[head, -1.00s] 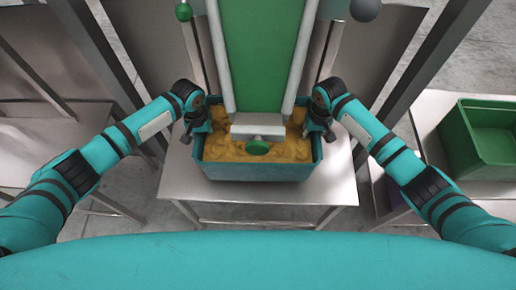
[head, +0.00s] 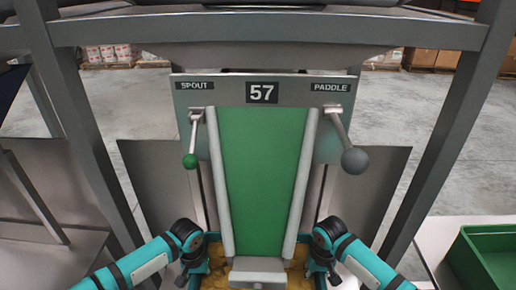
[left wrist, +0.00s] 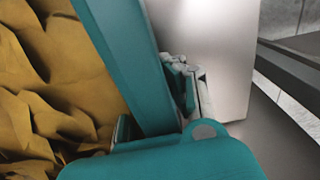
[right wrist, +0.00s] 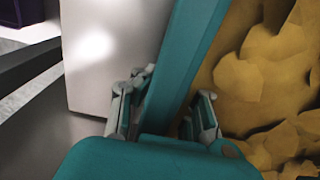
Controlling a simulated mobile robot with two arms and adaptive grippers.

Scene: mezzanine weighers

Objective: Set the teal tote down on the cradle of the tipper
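The teal tote, filled with lumpy yellow-brown material, stands low in the head view, largely cut off by the bottom edge. Its wall shows in the left wrist view (left wrist: 125,60) and the right wrist view (right wrist: 185,60). My left gripper (head: 192,264) is at the tote's left side, its fingers (left wrist: 150,95) closed on either side of the wall; the inner finger is mostly hidden. My right gripper (head: 322,264) is at the right side, its fingers (right wrist: 176,85) closed on the wall there. I cannot make out the tipper or its cradle.
A green chute (head: 262,170) under a panel marked 57 (head: 262,92) comes down over the tote. A green-knobbed spout lever (head: 190,160) and a grey-knobbed paddle lever (head: 354,160) hang beside it. Steel frame posts flank it. A green crate (head: 485,258) stands at right.

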